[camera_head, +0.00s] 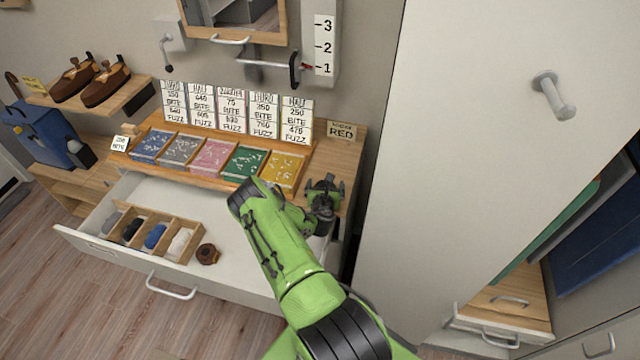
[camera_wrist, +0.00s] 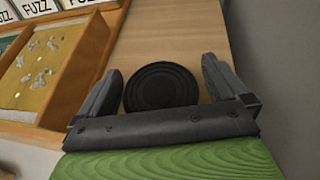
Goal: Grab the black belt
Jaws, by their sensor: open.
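The black belt (camera_wrist: 160,88) shows in the wrist view as a flat round black coil on the wooden dresser top. It lies between the two dark fingers of my gripper (camera_wrist: 162,68), which are spread apart. Gaps show between the coil and the fingers, so the gripper is open and not closed on it. In the head view my gripper (camera_head: 324,188) is over the right end of the dresser top, and I cannot clearly tell the belt from the dark fingers there.
A tray of coloured compartments (camera_head: 213,156) stands left of my gripper, with price cards behind it. Below, an open drawer (camera_head: 110,252) holds a wooden divider with rolled items and a brown coil (camera_head: 208,254). A tall white cabinet (camera_head: 450,150) stands close on the right.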

